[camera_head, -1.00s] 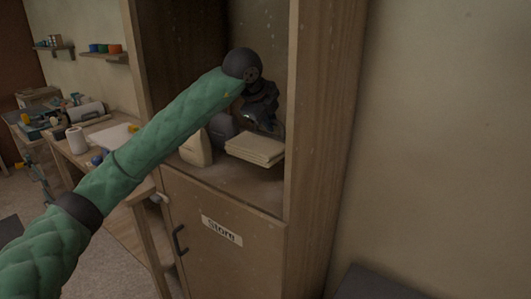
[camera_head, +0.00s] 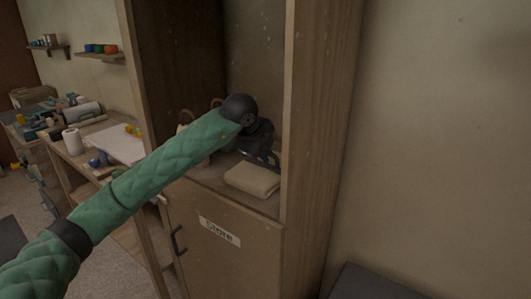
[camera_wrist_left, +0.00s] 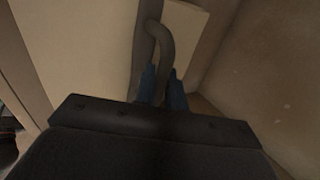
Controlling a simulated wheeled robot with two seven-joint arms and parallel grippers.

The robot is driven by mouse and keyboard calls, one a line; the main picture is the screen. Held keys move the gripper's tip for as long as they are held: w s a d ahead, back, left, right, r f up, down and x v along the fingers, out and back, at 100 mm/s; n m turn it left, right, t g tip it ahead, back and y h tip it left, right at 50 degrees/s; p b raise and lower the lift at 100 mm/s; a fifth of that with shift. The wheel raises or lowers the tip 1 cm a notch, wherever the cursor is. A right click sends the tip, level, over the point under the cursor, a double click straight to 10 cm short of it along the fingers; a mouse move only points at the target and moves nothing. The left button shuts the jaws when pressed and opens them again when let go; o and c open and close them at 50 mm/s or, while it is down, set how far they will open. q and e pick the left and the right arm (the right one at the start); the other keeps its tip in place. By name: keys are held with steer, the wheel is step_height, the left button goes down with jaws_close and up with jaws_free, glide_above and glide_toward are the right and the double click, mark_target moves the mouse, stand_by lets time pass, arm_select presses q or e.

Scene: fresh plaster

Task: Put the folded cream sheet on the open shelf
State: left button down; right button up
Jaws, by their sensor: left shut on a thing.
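The folded cream sheet (camera_head: 252,180) lies flat and low in the open shelf (camera_head: 210,182) of the wooden cabinet, near its right side. I cannot tell whether its whole underside touches the board. My left gripper (camera_head: 268,156) is at the sheet's back edge, shut on it; the fingertips are hard to see in the head view. In the left wrist view the two blue fingers (camera_wrist_left: 161,88) close on a curved grey-brown band, with pale surfaces beyond. My right gripper is in neither view.
The cabinet's right side panel (camera_head: 315,130) stands close beside the gripper. Below is a shut door labelled Store (camera_head: 219,231). A cluttered workbench (camera_head: 103,124) stands at left.

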arm_select(q)
steer(key=c, duration=1.5)
jaws_free()
steer(key=shift+c, duration=0.2)
steer(key=shift+o, duration=0.4)
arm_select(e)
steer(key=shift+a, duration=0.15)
arm_select(q)
steer(key=shift+r, duration=0.15)
